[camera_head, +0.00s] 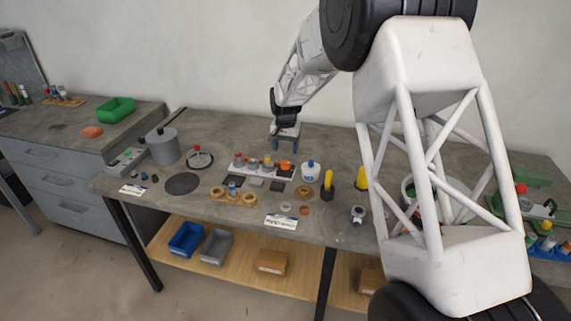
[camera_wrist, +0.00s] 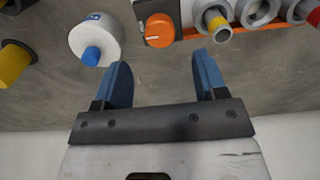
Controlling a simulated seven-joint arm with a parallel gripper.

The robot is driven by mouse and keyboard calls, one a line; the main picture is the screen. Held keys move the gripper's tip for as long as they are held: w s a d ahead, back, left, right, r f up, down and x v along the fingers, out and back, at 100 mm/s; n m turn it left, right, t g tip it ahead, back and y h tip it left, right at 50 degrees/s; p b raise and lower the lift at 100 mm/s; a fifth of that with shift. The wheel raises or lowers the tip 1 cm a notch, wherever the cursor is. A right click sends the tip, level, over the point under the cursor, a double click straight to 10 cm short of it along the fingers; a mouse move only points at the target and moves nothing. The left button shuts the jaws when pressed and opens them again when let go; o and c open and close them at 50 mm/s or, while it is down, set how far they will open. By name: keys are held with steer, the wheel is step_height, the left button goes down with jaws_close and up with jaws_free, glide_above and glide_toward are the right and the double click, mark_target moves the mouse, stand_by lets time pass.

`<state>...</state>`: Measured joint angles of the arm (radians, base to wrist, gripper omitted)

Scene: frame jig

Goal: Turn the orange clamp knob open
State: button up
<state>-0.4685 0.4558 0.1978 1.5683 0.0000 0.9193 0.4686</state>
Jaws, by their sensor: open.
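The orange clamp knob (camera_wrist: 157,30) is round with a pale line across its face, on a dark square block in the wrist view. The block is at the end of a pale rail. In the head view the knob (camera_head: 285,165) is small, at the right end of the rail on the workbench. My gripper (camera_wrist: 160,72) is open, with its blue fingers apart and nothing between them. In the wrist view the fingertips are just below the knob in the picture, one to each side, not touching it. In the head view my gripper (camera_head: 285,145) is behind the rail.
A white bottle with a blue cap (camera_wrist: 95,40) stands close beside the knob. Several round grey fittings, one with a yellow and red plug (camera_wrist: 216,24), are on the knob's other side. A yellow-handled tool (camera_head: 328,180) stands right of the bottle. The bench behind is bare.

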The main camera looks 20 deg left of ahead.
mark_target(285, 163)
steer(key=shift+f, duration=3.7)
steer(key=c, duration=0.9)
